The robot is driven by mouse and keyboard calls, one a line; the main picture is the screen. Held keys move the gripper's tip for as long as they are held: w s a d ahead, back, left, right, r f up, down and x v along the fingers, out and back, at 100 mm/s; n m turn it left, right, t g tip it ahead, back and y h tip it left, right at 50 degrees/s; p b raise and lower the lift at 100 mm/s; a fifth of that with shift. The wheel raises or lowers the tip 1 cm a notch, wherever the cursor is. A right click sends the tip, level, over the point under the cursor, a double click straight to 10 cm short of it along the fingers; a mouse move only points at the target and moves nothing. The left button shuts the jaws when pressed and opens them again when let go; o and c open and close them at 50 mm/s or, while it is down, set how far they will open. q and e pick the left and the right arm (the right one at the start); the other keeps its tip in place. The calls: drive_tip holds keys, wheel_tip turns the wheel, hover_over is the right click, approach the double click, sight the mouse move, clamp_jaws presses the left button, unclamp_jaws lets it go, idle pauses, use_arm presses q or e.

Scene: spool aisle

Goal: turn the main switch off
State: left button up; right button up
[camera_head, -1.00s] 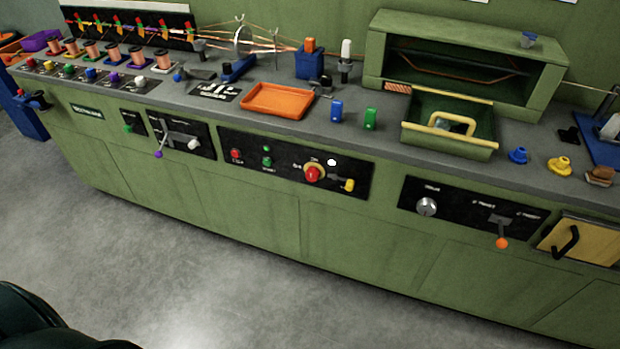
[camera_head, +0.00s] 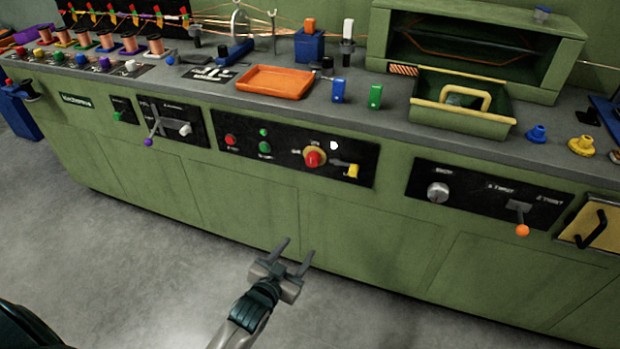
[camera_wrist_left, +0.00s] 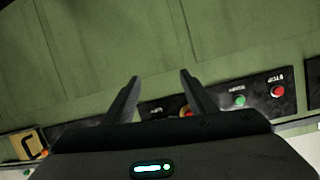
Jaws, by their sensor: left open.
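The main switch (camera_head: 314,158) is a red knob on a yellow round base, set in a black panel (camera_head: 232,155) on the front of the green bench. A yellow tag or lock-like piece (camera_head: 352,171) sits just right of it. My left gripper (camera_head: 294,246) is open and empty, in front of the lower cabinet doors, below and apart from the switch. In the left wrist view its two fingers (camera_wrist_left: 157,85) are spread, and the switch (camera_wrist_left: 186,111) is partly hidden behind one finger. My right gripper is not in view.
The same panel has a red button (camera_head: 231,140) and two green buttons. A panel to the right carries a grey knob (camera_head: 437,192) and an orange-tipped lever (camera_head: 523,230). An orange tray (camera_head: 275,82) stands on the worktop. The floor before the bench is clear.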

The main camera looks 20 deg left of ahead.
sight(311, 163)
use_arm(q)
drive_tip(key=w+a+r+t+b, duration=0.1)
drive_tip(key=r+b, duration=0.1)
drive_tip(key=r, duration=0.5)
drive_tip(key=a+r+t+b, duration=0.2)
drive_tip(key=r, duration=0.5)
drive_tip(key=shift+w+r+t+y, duration=0.3)
drive_tip(key=shift+w+r+y, duration=0.05)
drive_tip(key=shift+w+y, duration=0.05)
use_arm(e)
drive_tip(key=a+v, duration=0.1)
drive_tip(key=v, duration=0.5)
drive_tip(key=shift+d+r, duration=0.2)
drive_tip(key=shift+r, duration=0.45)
use_arm(q)
drive_tip(key=shift+w, duration=0.1)
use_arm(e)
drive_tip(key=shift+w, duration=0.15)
use_arm(q)
drive_tip(key=w+b, duration=0.1)
drive_tip(key=w, duration=1.4)
drive_tip(key=shift+w+f, duration=0.1)
drive_tip(key=shift+w, duration=1)
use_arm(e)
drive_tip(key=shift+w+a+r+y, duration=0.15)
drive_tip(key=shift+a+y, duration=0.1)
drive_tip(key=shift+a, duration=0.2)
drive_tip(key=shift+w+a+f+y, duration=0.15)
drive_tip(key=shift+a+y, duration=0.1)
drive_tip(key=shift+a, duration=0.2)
